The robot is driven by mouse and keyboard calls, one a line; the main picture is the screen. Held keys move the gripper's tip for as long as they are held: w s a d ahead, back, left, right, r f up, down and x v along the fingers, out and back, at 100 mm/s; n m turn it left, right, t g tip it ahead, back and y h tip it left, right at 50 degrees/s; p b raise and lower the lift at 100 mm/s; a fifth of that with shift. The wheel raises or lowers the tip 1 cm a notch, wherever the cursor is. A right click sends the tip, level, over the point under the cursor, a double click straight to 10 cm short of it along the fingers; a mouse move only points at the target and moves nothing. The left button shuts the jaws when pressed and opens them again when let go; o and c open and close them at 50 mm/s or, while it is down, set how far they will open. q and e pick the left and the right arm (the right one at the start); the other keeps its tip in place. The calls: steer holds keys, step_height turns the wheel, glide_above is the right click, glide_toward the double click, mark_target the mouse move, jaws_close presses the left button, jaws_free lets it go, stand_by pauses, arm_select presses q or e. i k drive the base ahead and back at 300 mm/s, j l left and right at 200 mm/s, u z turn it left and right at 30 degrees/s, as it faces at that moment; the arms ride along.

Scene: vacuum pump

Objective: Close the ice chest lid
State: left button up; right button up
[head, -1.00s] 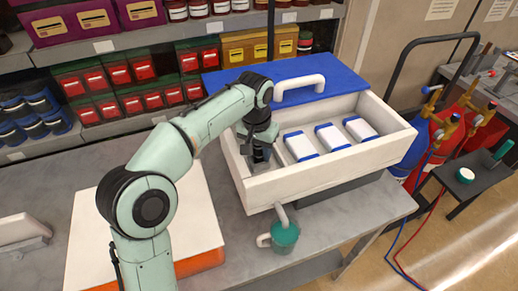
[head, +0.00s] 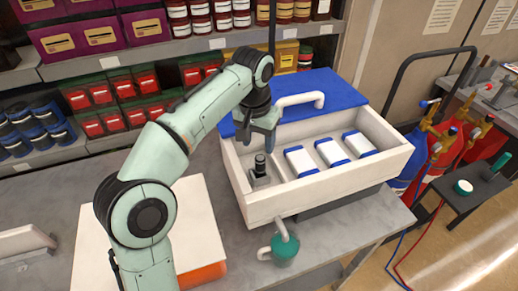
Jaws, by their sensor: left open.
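The ice chest (head: 345,187) is a white open-topped box on the grey bench. Its blue lid (head: 345,88), with a white bar handle (head: 301,103), is behind the opening, so the inside shows. Inside are three white packs with blue ends, such as the middle one (head: 331,152). A small item with a dark top (head: 260,166) stands at the chest's left end. My left gripper (head: 264,138) is open and empty above that item, apart from it, left of the lid handle. It hides part of the lid's left front. My right gripper is not in view.
Shelves with jars and packs (head: 110,95) run behind. Gas cylinders (head: 445,150) stand to the right.

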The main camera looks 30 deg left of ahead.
mark_target(302, 96)
steer(key=k+l, duration=0.8)
